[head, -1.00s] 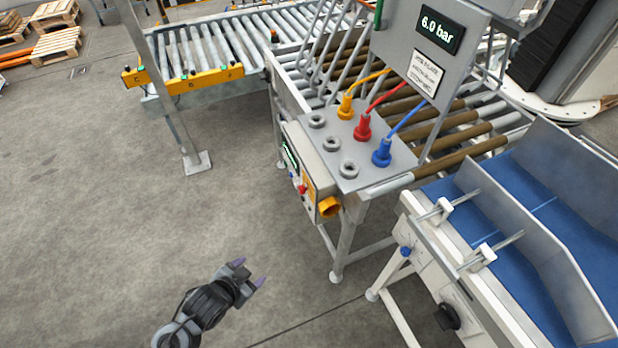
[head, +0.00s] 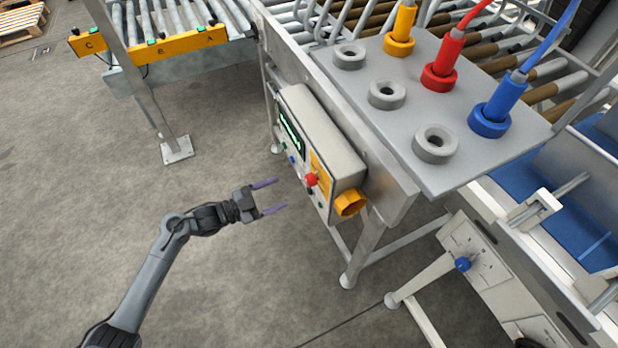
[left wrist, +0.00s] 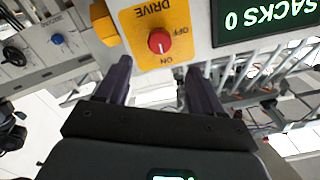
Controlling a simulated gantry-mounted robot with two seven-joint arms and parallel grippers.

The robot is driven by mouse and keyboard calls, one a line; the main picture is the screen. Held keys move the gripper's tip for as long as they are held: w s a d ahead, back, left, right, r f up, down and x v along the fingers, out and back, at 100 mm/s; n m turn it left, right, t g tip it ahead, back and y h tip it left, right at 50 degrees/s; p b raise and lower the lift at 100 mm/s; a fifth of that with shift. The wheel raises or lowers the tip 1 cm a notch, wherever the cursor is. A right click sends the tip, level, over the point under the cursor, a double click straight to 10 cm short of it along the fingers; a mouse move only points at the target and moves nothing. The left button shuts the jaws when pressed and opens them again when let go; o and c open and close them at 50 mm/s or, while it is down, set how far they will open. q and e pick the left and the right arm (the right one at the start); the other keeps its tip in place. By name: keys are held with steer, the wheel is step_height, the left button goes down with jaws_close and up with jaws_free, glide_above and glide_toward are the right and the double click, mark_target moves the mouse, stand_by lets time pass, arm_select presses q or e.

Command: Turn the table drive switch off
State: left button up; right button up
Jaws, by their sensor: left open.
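The table drive switch is a red round knob (head: 311,179) on the yellow plate of a control box (head: 325,140) fixed to the table's side. In the left wrist view the knob (left wrist: 160,41) is upside down, with DRIVE, OFF and ON lettered around it. A small pale mark on it seems to face ON. My left gripper (head: 280,195) is open and empty, its purple fingers pointing at the box, just short of the knob. In the left wrist view the knob lies beyond and between the fingertips (left wrist: 159,68). My right gripper is not in view.
An orange-yellow part (head: 350,203) sticks out at the box's near end. A green-lit display (head: 290,132) is on its face. Above is a grey shelf (head: 390,135) with sockets and coloured plugs. A table leg (head: 360,250) stands below. The floor at left is open.

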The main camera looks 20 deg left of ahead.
mark_target(307, 181)
arm_select(q)
steer(key=b+x, duration=0.1)
steer(key=x, duration=0.9)
steer(key=shift+w+d, duration=0.2)
steer(key=shift+d, duration=0.1)
steer(key=shift+c, duration=0.5)
steer(key=c, duration=0.9)
